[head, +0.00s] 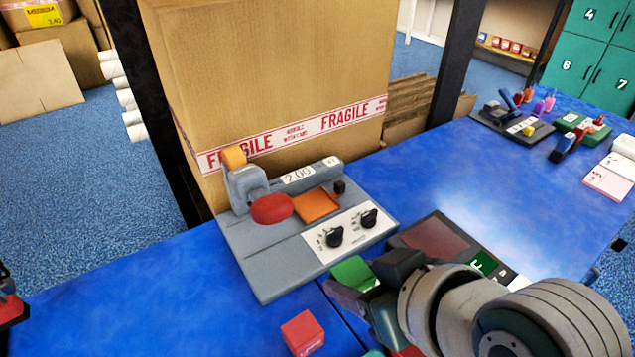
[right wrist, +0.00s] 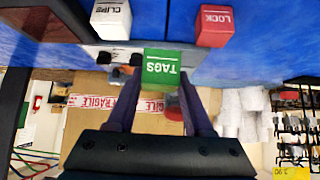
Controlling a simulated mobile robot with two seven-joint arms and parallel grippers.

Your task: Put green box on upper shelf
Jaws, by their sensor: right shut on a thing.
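The green box (head: 354,273) is between the fingers of my right gripper (head: 370,284), at the front edge of the grey sealing machine in the head view. In the right wrist view the green box (right wrist: 162,68) shows its "TAGS" label upside down, with a finger on either side. My right gripper (right wrist: 160,85) is shut on it. I cannot tell how far the box is above the blue table. No upper shelf shows clearly in either view. My left gripper is not in view.
A red box (head: 302,333) stands on the blue table (head: 150,290); the right wrist view also shows a white "CLIPS" box (right wrist: 112,18). The grey machine (head: 270,262) and a large carton (head: 270,70) stand beyond. A dark scale (head: 440,240) lies beside my right arm.

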